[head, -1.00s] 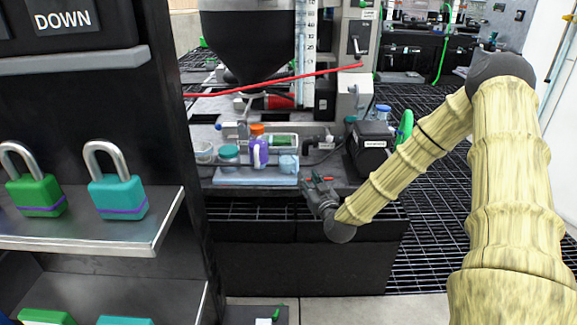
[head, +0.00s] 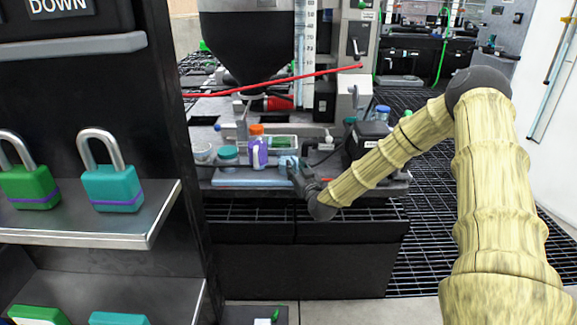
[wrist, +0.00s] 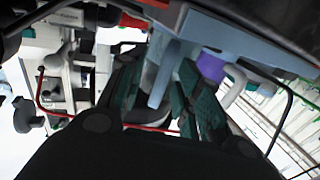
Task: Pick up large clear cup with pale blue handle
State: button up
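A clear cup with a pale blue handle stands at the right end of the light blue tray (head: 240,182), mostly hidden behind my gripper (head: 294,166) in the head view. In the wrist view, its pale blue handle (wrist: 160,84) is between the dark green fingers of my gripper (wrist: 160,92). The fingers are apart, with a gap beside the handle, so I see no firm grip. The cup's body is hard to make out.
A purple bottle with an orange cap (head: 257,148) and a teal-lidded jar (head: 228,155) stand left of the cup. Another clear cup (head: 203,152) is at the tray's far left. A black box (head: 370,137) stands to the right. A shelf with padlocks (head: 113,185) is at near left.

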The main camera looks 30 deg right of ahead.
grip_shut()
dwell(0.4)
